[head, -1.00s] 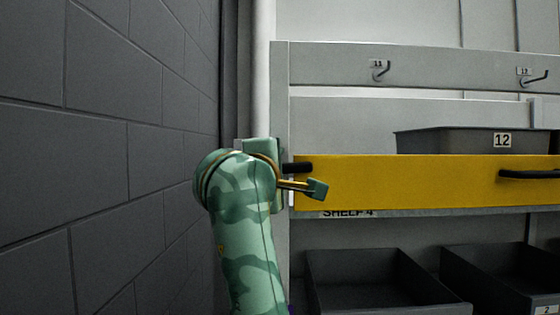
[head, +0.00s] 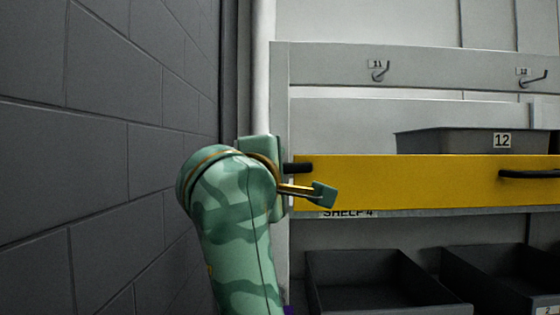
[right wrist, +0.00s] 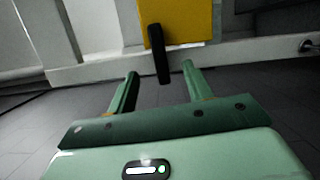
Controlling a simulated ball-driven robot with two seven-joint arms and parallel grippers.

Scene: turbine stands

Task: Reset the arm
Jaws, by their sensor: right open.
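My right gripper (right wrist: 160,71) is open, its two green fingers apart with nothing held between them. In the right wrist view a black handle (right wrist: 161,58) on a yellow panel shows ahead, in line with the gap between the fingers. In the head view my green camouflage arm rises from the bottom, and one finger of the right gripper (head: 322,194) shows in front of the yellow panel (head: 420,182), just below its left handle (head: 298,168). The rest of the gripper is hidden behind the wrist. My left gripper is not in view.
A grey block wall (head: 100,150) stands close on the left. A grey bin labelled 12 (head: 440,142) sits behind the yellow panel. Dark open bins (head: 390,295) stand below the SHELF 4 label. Hooks (head: 380,70) are on the rail above.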

